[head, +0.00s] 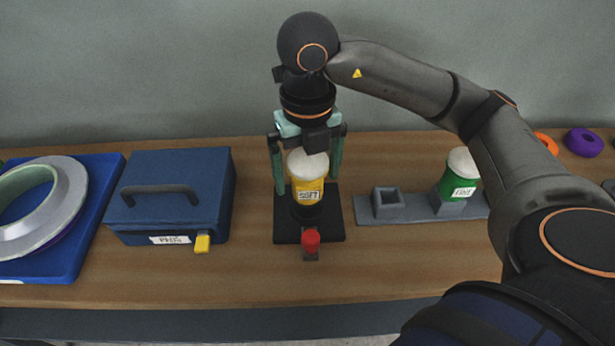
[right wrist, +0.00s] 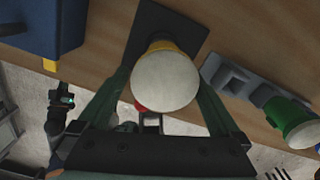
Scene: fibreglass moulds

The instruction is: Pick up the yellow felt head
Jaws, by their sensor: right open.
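The yellow felt head (head: 308,190) has a white top and a label that seems to read "SOFT". It stands upright on a black base (head: 333,225) with a red knob (head: 311,240) at its front. My right gripper (head: 306,185) points down over it with its two green fingers apart, one on each side of the head. In the right wrist view the round white top of the yellow felt head (right wrist: 166,80) lies between the open fingers (right wrist: 165,95). I cannot tell whether either finger touches it. My left gripper is not in view.
A grey rack (head: 388,204) to the right has an empty square socket and holds a green head (head: 459,182). A blue case (head: 172,192) with a yellow latch stands left. A blue tray (head: 100,215) with a ring lies far left. Orange and purple rings (head: 584,142) lie back right.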

